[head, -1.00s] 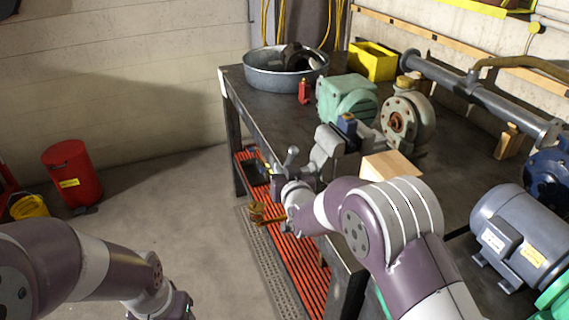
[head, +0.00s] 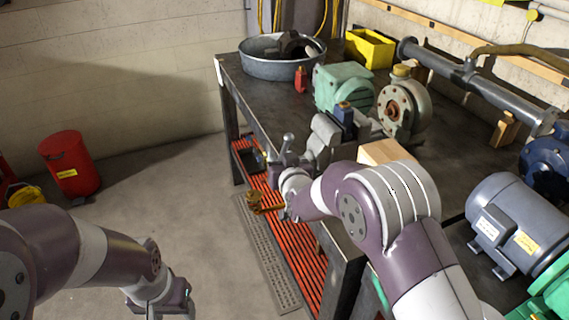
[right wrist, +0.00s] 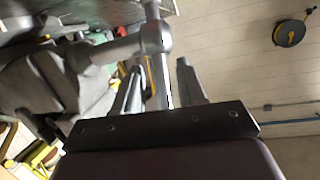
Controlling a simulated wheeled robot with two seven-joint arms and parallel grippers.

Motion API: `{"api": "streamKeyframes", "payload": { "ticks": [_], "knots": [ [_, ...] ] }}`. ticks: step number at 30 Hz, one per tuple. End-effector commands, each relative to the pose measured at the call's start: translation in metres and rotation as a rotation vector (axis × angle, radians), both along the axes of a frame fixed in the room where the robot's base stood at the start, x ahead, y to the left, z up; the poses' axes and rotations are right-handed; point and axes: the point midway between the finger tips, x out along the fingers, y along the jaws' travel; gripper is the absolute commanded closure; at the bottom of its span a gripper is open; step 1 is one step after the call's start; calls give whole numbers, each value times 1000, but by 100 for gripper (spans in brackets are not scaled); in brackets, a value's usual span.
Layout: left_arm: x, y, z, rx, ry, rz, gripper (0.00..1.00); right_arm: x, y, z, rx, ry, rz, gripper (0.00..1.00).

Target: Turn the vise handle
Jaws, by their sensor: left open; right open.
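The grey vise (head: 325,138) is mounted at the near left edge of the dark workbench. Its handle (head: 288,143) stands out on the left, with the knobbed end up. In the right wrist view the handle bar (right wrist: 154,60) runs from the hub down between the two fingers of my right gripper (right wrist: 160,85). The fingers are open on either side of the bar, with a gap visible. In the head view my right gripper (head: 279,172) is just below the handle's knob, partly hidden by my wrist. My left gripper (head: 178,304) is low at the bottom edge, away from the bench, and empty as far as visible.
The bench (head: 460,150) holds a metal tub (head: 270,72), a green motor housing (head: 340,88), a round flanged pump (head: 405,105), a wooden block (head: 386,152) and a blue-grey motor (head: 510,222). A red slatted shelf (head: 300,255) lies below.

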Motion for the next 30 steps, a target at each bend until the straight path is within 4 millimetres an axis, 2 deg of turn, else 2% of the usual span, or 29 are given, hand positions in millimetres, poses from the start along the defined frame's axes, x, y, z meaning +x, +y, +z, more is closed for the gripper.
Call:
{"api": "streamKeyframes", "payload": {
  "ticks": [5, 15, 20, 27, 28, 30],
  "knots": [
    [0, 0, -4, 0, 0, 0, 44, -25, -4, 6, 0, -1, 1, 60],
    [0, 0, -11, 0, 0, 0, 44, -101, -18, 23, 1, -2, 1, 60],
    [0, 0, -11, 0, 0, 0, 44, -117, -22, 27, 1, 0, -1, 60],
    [0, 0, -11, 0, 0, 0, 44, -119, -22, 28, 1, -1, -1, 60],
    [0, 0, -11, 0, 0, 0, 44, -119, -22, 28, 1, -1, -1, 63],
    [0, 0, -16, 0, 0, 0, 44, -120, -18, 18, -2, 9, 8, 86]
  ]
}}
